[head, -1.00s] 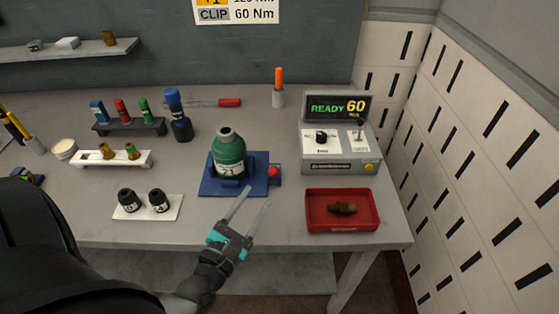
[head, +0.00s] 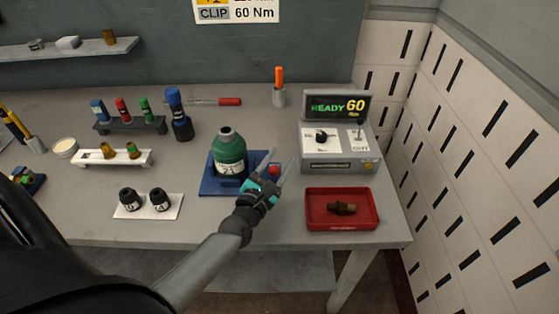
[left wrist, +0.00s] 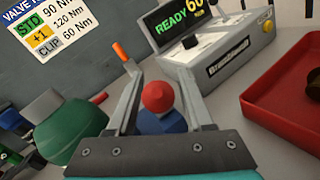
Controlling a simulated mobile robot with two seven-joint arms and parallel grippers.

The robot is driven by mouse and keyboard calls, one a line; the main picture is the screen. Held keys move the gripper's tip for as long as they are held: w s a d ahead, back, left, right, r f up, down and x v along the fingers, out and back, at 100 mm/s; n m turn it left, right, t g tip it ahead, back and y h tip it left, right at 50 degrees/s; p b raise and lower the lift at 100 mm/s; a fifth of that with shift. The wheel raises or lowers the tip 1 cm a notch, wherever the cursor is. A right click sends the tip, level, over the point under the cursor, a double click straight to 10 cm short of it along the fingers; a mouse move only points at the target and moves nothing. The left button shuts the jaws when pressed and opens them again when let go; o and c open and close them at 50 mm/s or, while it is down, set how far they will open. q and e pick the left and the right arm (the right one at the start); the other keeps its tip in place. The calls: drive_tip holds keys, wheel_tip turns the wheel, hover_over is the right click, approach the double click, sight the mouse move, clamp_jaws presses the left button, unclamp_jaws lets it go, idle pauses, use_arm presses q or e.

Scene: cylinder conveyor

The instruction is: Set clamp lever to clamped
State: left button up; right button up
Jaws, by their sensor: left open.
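The clamp is a blue fixture (head: 215,187) on the bench, holding a green bottle-shaped cylinder (head: 229,152) upright. A red ball knob (head: 275,169), seemingly the clamp lever's end, is at the fixture's right side. My left gripper (head: 280,157) is open over the fixture's right edge, with its fingers pointing away and to the right. In the left wrist view the red knob (left wrist: 158,97) shows between the open fingers, above a blue part (left wrist: 162,124). I see no finger touching it. The lever's arm is mostly hidden. My right gripper is out of view.
A control box (head: 339,165) reading READY 60 stands to the right, with a red tray (head: 368,221) holding a brass fitting in front of it. Racks and a dark blue tool (head: 182,127) stand left.

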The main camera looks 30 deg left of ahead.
use_arm(q)
drive_tip(key=shift+w, duration=0.1)
drive_tip(key=shift+c, duration=0.4)
clamp_jaws()
idle(1.0)
